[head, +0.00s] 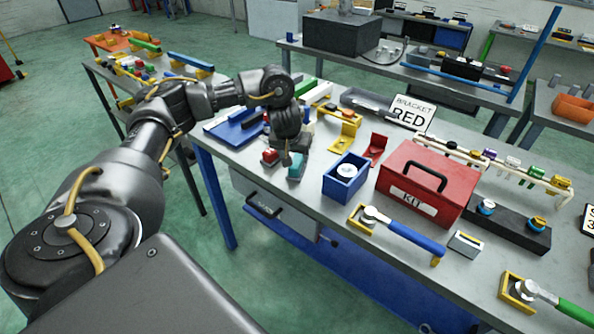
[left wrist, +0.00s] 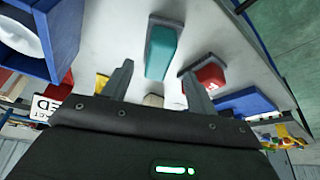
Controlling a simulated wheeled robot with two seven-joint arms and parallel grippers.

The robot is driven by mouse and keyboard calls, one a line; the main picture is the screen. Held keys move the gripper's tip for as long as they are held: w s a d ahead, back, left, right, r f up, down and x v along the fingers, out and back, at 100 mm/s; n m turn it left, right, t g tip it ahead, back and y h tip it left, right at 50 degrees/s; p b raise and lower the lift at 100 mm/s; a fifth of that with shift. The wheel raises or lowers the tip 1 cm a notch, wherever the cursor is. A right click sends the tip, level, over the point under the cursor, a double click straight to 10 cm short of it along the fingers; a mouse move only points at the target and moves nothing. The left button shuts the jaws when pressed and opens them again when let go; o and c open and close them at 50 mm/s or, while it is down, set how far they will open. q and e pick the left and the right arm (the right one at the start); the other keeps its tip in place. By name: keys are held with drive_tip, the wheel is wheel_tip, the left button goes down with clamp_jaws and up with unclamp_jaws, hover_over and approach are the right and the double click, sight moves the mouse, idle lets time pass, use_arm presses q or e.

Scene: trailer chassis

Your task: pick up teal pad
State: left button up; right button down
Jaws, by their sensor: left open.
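The teal pad (head: 296,167) is a small block on a grey base, on the workbench near its front edge. In the left wrist view the teal pad (left wrist: 161,50) lies beyond the fingertips, in line with the gap between them. My left gripper (head: 286,158) points down over the bench, close to the pads; in the left wrist view the gripper (left wrist: 160,78) is open with nothing between its fingers. A red pad (head: 270,157) sits just left of the teal one; in the left wrist view the red pad (left wrist: 208,77) is near the right finger. My right gripper is not in view.
A blue box (head: 346,180) with a white round item stands right of the teal pad. Beyond it are a red kit box (head: 428,180) and a red bracket (head: 376,148). A blue tray (head: 236,128) lies to the left. The bench's front edge is close.

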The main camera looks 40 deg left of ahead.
sight(296, 161)
use_arm(q)
drive_tip(key=shift+w+f, duration=0.1)
drive_tip(key=shift+f, duration=0.35)
drive_tip(key=b+x, duration=0.1)
drive_tip(key=x, duration=0.1)
drive_tip(key=b+x, duration=0.1)
drive_tip(key=x, duration=0.1)
drive_tip(key=shift+w+r, duration=0.15)
drive_tip(key=shift+w, duration=0.05)
drive_tip(key=shift+w+a+f+b, duration=0.15)
drive_tip(key=shift+w+f+b, duration=0.15)
drive_tip(key=shift+f, duration=0.1)
drive_tip(key=shift+s+r, duration=0.1)
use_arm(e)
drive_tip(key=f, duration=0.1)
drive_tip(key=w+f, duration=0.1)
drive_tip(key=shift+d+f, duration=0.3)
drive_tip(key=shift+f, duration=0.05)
